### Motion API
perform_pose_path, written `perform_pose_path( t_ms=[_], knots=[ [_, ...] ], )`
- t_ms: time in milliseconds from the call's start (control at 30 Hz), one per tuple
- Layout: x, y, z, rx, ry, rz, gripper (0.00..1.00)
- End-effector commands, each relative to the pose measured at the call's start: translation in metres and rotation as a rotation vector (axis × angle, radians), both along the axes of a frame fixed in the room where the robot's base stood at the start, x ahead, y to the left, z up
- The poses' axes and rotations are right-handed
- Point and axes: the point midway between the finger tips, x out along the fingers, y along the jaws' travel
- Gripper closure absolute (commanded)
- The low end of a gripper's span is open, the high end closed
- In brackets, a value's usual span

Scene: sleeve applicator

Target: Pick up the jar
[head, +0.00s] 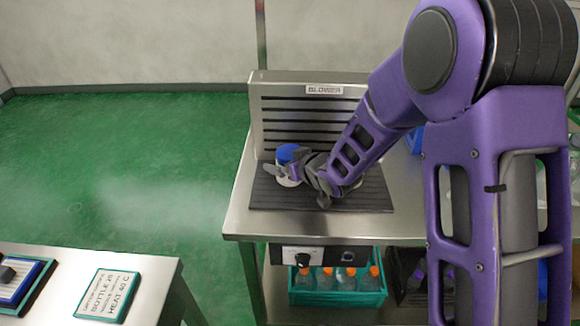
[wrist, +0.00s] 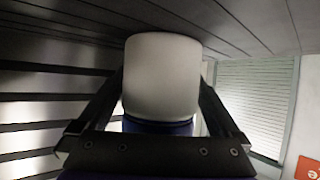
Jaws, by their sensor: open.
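The jar has a white body and a blue lid (head: 287,152). It stands upright on the dark ribbed mat of the blower station, in front of the slatted back panel. In the wrist view the white body (wrist: 162,72) fills the middle, upside down, with the blue lid at its lower edge. My gripper (head: 291,170) is at the jar, reaching in from the right. Its jaws are open, one finger on each side of the jar. Whether either finger touches the jar cannot be told. The fingers hide part of the body in the head view.
The blower's slatted panel (head: 275,108) rises close behind the jar. The ribbed mat (head: 372,190) is bare to the right. Below the table are a teal crate (head: 335,297) with orange-capped bottles and a control box (head: 321,256). Another table with a sign (head: 108,295) stands at lower left.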

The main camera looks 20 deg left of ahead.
Motion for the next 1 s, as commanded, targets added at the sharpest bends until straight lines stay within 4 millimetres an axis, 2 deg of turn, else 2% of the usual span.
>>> perform_pose_path(
  t_ms=[300,767,800,1000],
  knots=[
    [0.0041,0.0042,-0.0031,0.001,0.001,0.000,0.00],
    [0.0038,0.0042,-0.0028,0.001,0.001,0.000,0.83],
    [0.0040,0.0044,-0.0020,0.001,-0.001,0.000,0.86],
    [0.0041,0.0044,-0.0017,0.001,-0.001,0.000,0.86]
  ],
)
